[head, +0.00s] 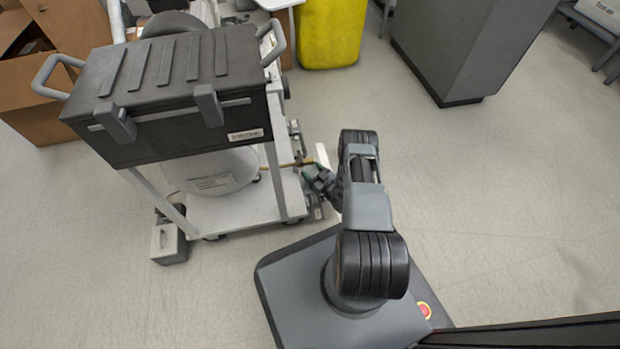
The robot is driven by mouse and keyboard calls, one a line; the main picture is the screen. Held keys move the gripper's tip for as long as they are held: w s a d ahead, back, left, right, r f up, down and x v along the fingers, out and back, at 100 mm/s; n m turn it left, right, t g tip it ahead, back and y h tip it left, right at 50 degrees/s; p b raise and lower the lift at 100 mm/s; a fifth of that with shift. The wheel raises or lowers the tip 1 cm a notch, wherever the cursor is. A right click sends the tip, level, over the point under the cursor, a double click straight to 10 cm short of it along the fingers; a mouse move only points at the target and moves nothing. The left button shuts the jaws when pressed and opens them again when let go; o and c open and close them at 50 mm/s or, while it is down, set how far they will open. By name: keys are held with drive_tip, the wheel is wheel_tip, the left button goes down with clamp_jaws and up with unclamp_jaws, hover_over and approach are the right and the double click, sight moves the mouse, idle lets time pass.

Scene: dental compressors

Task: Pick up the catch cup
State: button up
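My arm reaches to the right side of a white cart (235,208). My gripper (310,174) is at the cart's right edge, beside small metal fittings (297,140) and a thin yellowish line (290,164). The gripper is small and partly covered by my own wrist, so I cannot tell if its fingers are open or shut. I cannot make out the catch cup for certain; it may be hidden by the gripper or among the fittings.
A black toolbox (170,90) sits on top of the cart. A white rounded tank (215,172) is beneath it. A small grey box (168,240) stands on the floor at left. Cardboard boxes (40,110), a yellow bin (330,35) and a grey cabinet (465,45) stand behind. Floor at right is clear.

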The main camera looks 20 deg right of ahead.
drive_tip(key=shift+d, duration=0.1)
drive_tip(key=c, duration=0.5)
drive_tip(key=shift+r, duration=0.1)
